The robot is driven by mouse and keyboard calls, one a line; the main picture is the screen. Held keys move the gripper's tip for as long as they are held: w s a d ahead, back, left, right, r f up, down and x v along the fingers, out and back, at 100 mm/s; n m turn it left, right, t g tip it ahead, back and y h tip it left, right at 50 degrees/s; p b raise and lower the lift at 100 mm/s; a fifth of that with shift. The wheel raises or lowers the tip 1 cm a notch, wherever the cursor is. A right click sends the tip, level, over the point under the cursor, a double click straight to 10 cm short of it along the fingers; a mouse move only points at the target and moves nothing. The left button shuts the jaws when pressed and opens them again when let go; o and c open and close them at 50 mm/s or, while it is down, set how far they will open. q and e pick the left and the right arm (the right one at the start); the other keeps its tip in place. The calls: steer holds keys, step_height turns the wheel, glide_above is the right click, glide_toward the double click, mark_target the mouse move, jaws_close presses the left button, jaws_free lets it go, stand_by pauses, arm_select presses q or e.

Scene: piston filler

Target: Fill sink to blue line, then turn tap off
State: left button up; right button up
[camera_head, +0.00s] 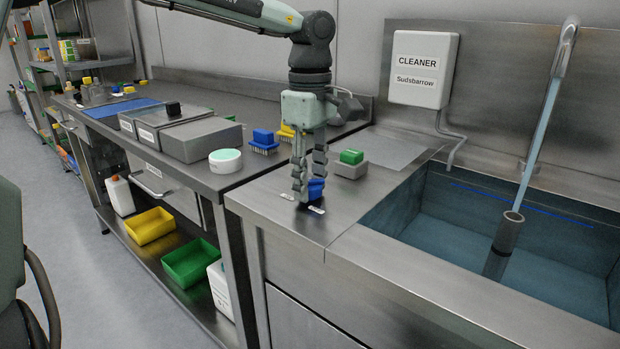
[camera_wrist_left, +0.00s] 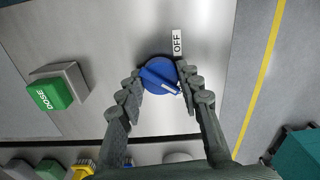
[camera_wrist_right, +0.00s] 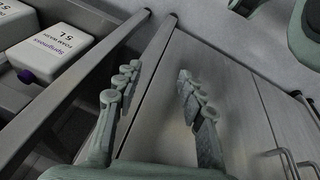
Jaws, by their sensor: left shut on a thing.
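The sink (camera_head: 395,212) is on the right, with a blue line (camera_head: 530,207) along its back wall. Bluish water (camera_head: 440,238) lies in it, its surface seemingly below that line. A pale stream (camera_head: 541,120) falls from the spout (camera_head: 566,45) toward an upright grey pipe (camera_head: 507,235). My left gripper (camera_head: 308,193) is shut on the blue tap knob (camera_head: 316,189) on the counter. In the left wrist view, the knob (camera_wrist_left: 155,72) sits between the fingers, its white mark pointing away from the OFF label (camera_wrist_left: 178,42). My right gripper (camera_wrist_right: 158,92) is open and empty.
A green DOSE button (camera_head: 351,157) on a grey block stands beside the knob. A white CLEANER dispenser (camera_head: 423,68) hangs on the wall. Brushes (camera_head: 264,140), a round white tub (camera_head: 225,160) and grey boxes (camera_head: 201,139) stand on the left counter.

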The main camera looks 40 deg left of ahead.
mark_target(310, 184)
arm_select(q)
steer(key=shift+m, duration=0.6)
steer(key=o, duration=1.2)
steer(key=shift+c, duration=0.2)
steer(key=shift+r, duration=0.15)
step_height(310, 184, up, 12)
steer(key=shift+f, duration=0.2)
